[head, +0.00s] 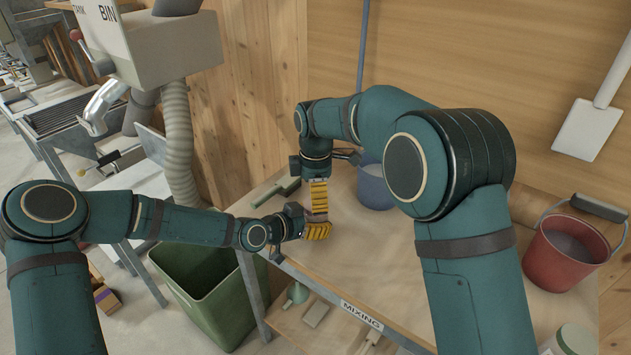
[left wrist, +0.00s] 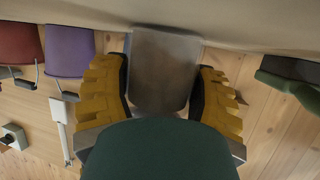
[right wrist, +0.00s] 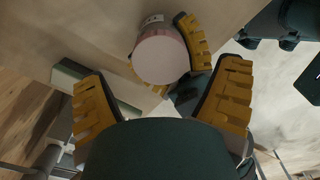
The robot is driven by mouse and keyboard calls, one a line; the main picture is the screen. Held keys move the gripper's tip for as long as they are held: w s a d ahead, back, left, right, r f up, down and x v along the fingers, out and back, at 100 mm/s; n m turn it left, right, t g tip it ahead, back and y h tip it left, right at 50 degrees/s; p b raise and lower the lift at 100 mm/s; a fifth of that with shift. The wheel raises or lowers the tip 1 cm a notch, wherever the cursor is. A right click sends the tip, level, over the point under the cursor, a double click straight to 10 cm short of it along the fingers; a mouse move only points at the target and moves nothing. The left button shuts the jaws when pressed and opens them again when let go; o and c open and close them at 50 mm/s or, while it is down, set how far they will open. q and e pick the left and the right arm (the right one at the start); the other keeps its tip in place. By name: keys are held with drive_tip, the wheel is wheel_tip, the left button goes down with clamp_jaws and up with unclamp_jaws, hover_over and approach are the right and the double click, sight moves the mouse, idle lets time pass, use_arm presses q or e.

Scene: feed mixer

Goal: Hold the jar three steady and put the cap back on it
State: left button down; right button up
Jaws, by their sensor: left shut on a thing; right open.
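My left gripper (head: 318,230) is low over the table near its front edge. In the left wrist view its yellow fingers are shut on a smooth grey-looking body, jar three (left wrist: 165,70). In the right wrist view the jar's round pale top (right wrist: 161,56) shows, with the left fingers around its side. I cannot tell whether this flat top is the cap or the open mouth. My right gripper (head: 318,193) points down just above the left one. Its fingers are spread apart in the right wrist view (right wrist: 165,100), with nothing between them. The head view hides most of the jar.
A blue bucket (head: 376,188) stands behind the grippers and a red bucket (head: 565,256) at the right. A green-handled tool (head: 275,193) lies at the table's left. A green bin (head: 200,292) stands below on the floor. The table's middle is mostly clear.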

drive_tip(key=shift+f, duration=1.55)
drive_tip(key=c, duration=1.3)
drive_tip(key=o, duration=1.3)
drive_tip(key=shift+r, duration=0.1)
drive_tip(key=shift+r, duration=2.2)
